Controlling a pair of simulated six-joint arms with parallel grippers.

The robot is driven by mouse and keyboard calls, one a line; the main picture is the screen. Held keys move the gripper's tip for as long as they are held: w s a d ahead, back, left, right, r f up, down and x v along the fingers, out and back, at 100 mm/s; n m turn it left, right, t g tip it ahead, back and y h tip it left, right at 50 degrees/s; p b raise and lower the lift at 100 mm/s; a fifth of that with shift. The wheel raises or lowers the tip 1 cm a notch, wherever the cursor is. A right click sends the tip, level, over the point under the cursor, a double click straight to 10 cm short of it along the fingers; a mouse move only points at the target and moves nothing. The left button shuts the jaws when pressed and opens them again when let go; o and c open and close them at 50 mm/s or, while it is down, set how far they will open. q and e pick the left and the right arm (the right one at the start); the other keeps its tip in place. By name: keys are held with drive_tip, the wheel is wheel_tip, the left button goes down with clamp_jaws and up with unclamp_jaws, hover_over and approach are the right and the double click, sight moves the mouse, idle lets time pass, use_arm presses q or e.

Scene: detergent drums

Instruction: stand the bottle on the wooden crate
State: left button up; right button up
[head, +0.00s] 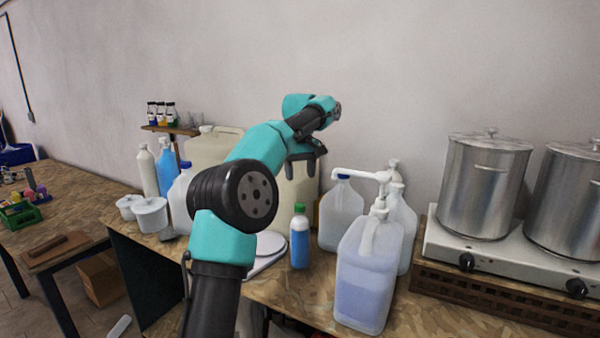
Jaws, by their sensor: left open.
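A small bottle (300,243) with blue liquid, a white neck and a green cap stands upright on the worktable, right of my left arm. Other bottles stand near it, and I cannot tell for certain which one the task names. A dark brown wooden crate (505,302) with a slatted side lies at the right of the table, under a hot plate. My left gripper (304,172) is open, its fingers pointing down, in front of a large pale canister and higher in the picture than the small bottle. Nothing shows between its fingers. My right gripper is out of view.
A pump jug (368,278) and other jugs stand right of the small bottle. The hot plate (465,245) carries two steel pots (485,188). White tubs (151,214) and bottles stand at left. A round white plate-like thing is partly hidden behind my arm.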

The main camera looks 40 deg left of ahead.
use_arm(q)
drive_tip(key=shift+o, duration=0.2)
drive_tip(key=o, duration=0.7)
